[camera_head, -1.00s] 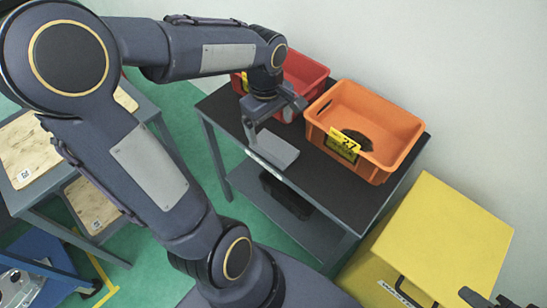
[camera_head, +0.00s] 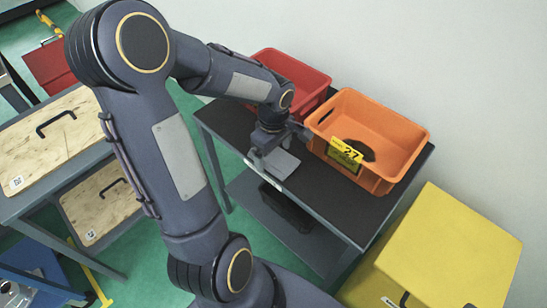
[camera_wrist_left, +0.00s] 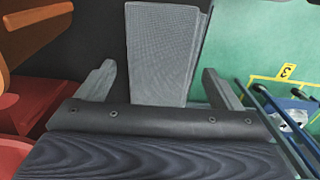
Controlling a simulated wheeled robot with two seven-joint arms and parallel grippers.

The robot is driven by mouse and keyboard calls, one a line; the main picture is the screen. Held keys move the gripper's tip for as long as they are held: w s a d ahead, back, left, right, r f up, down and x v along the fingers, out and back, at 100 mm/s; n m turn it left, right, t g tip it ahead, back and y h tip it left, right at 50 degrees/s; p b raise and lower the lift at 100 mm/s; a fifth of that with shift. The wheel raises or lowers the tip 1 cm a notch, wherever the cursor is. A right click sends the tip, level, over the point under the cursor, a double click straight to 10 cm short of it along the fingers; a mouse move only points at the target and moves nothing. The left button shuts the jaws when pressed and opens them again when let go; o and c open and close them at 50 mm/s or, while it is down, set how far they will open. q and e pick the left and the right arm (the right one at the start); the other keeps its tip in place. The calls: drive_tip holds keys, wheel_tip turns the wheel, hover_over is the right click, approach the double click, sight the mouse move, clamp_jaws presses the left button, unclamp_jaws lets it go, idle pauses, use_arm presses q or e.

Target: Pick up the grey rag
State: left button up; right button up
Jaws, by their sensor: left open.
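The grey rag (camera_head: 286,165) lies flat and folded on the dark table top near its front edge, beside the orange bin. My left gripper (camera_head: 268,155) is low over the rag and covers part of it in the head view. In the left wrist view the rag (camera_wrist_left: 163,50) lies straight ahead, and the open fingers of my left gripper (camera_wrist_left: 158,78) stand either side of its near end. Nothing is held between them. I cannot tell the exact height gap. My right gripper is not in view.
An orange bin (camera_head: 405,135) with a yellow 27 label and dark contents stands right of the rag. A red bin (camera_head: 305,72) stands behind my left wrist. A yellow box (camera_head: 455,245) is at the lower right. Wooden boards (camera_head: 50,140) lie at the left.

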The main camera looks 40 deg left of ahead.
sight(274, 155)
use_arm(q)
drive_tip(key=shift+c, duration=0.5)
drive_tip(key=c, duration=1)
drive_tip(key=shift+o, duration=0.2)
drive_tip(key=shift+r, duration=0.55)
wheel_tip(274, 155, up, 2)
drive_tip(key=shift+r+p, duration=0.2)
drive_tip(key=shift+p, duration=0.25)
drive_tip(key=s+d+r+p, duration=0.1)
drive_tip(key=s+d+r, duration=0.1)
drive_tip(key=s+r, duration=0.7)
drive_tip(key=s, duration=0.5)
drive_tip(key=shift+d+r+p, duration=0.15)
drive_tip(key=shift+r+p, duration=0.15)
drive_tip(key=shift+p, duration=0.05)
drive_tip(key=shift+w, duration=0.1)
